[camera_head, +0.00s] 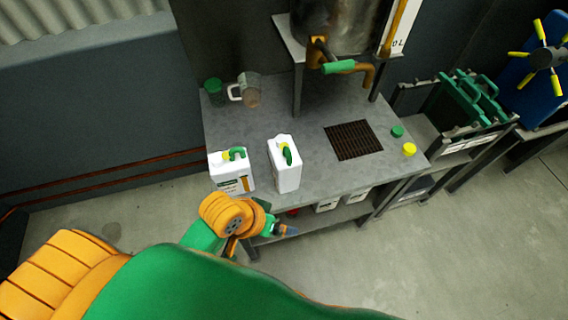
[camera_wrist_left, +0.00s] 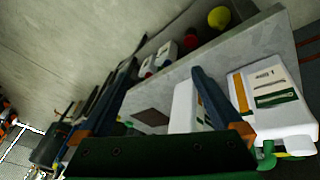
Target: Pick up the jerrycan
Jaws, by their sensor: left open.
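Two white jerrycans with green handles stand on the grey table (camera_head: 240,120). The left jerrycan (camera_head: 231,174) is near the table's left front corner and the other jerrycan (camera_head: 285,170) stands to its right. My left gripper (camera_head: 288,231) is in front of the table's front edge, apart from both cans. In the left wrist view my left gripper (camera_wrist_left: 165,70) is open, its two dark fingers spread. My right gripper is not in view.
A metal mug (camera_head: 249,90) and a green cap (camera_head: 213,90) stand at the table's back left. A dark grate (camera_head: 353,140) and loose green (camera_head: 397,131) and yellow (camera_head: 409,149) caps are at the right. A tank with a green-handled tap (camera_head: 338,67) overhangs the back. More containers (camera_head: 327,205) sit on the lower shelf.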

